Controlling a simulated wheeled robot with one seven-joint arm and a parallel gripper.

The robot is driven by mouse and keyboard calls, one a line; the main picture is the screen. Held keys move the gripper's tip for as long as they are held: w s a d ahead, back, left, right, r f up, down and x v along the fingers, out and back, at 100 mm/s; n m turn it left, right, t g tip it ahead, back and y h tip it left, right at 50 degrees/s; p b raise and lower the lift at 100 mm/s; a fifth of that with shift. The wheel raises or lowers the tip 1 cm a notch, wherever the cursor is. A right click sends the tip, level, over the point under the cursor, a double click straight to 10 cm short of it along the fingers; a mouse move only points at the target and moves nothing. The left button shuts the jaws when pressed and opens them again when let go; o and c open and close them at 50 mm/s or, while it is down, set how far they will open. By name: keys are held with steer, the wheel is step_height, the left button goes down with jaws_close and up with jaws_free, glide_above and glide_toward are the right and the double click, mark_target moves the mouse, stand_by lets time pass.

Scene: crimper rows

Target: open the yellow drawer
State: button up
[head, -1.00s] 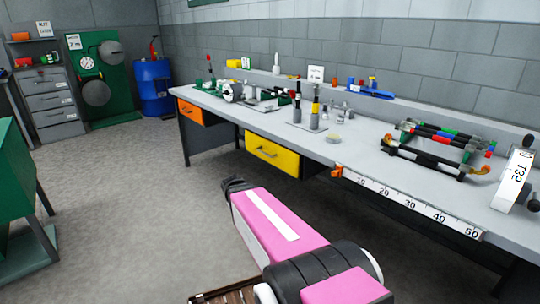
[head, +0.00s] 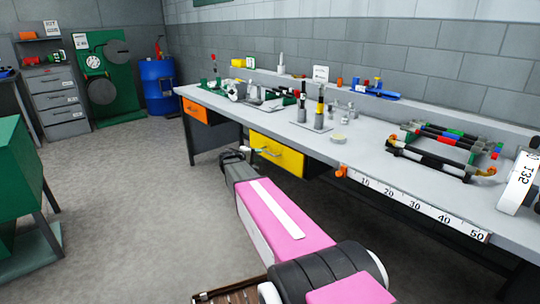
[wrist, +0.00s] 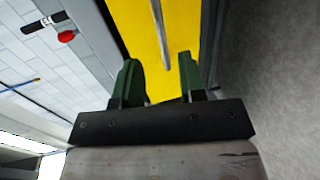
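The yellow drawer (head: 285,160) is under the long workbench and looks shut. Its grey bar handle (head: 268,152) is on the front. In the head view, my gripper (head: 247,152) is in front of the drawer's left part, close to the handle. In the wrist view, the yellow front (wrist: 138,25) fills the upper middle. The handle (wrist: 158,35) runs down the picture, in line with the gap between the two green fingers of my gripper (wrist: 160,74). The fingers are apart, and neither visibly touches the handle.
The workbench (head: 365,160) has tools, a rack and a ruler strip along its front edge. An orange drawer (head: 196,111) is left of the yellow one. A green cabinet (head: 20,180) stands at the left. The floor (head: 130,200) between is clear.

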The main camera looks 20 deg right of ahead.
mark_target(269, 153)
steer(key=x, duration=0.8)
steer(key=shift+w+d, duration=0.1)
steer(key=shift+d, duration=0.25)
jaws_close()
